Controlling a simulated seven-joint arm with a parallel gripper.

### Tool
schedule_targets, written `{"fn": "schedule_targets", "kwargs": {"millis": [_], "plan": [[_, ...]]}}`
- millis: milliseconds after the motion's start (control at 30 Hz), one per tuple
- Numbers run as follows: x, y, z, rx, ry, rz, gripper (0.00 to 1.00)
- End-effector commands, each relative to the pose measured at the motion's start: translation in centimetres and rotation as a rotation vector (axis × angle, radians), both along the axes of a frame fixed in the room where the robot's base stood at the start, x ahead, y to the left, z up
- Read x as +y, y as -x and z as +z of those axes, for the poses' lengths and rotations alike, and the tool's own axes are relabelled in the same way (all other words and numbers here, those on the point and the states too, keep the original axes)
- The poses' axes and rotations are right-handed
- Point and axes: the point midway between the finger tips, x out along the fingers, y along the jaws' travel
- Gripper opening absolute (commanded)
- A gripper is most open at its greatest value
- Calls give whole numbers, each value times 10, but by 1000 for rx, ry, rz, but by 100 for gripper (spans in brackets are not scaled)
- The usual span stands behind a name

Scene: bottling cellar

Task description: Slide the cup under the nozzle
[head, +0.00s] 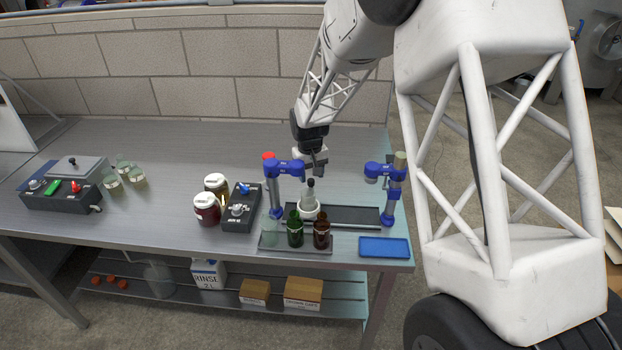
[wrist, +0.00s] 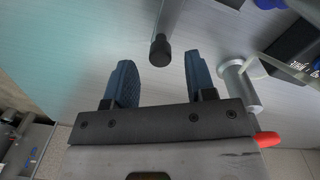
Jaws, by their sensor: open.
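A pale grey-white piece with a slim dark-topped stem (head: 309,203) stands at the left end of the dark strip between two blue-headed posts; I take it for the cup, but its shape is unclear. The left post's blue nozzle head (head: 283,167) is up and left of it; the right head (head: 380,169) is farther off. My gripper (head: 316,165) hangs just above the piece, open and empty. In the wrist view, a dark round knob on a grey rod (wrist: 160,50) shows between the parted fingers, apparently untouched. Any cup body below is not clear there.
A tray in front holds a clear bottle (head: 270,237), a green bottle (head: 295,229) and a brown bottle (head: 321,232). A blue tray (head: 384,247) lies front right. A control box (head: 241,208) and lidded jars (head: 207,209) stand left.

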Motion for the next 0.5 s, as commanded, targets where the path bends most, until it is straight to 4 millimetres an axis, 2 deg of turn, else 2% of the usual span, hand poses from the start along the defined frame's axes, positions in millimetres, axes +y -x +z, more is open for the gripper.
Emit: {"fn": "schedule_targets", "kwargs": {"millis": [300,500], "plan": [[1,0,40,-2,-1,0,50],[1,1,51,0,0,0,50]]}}
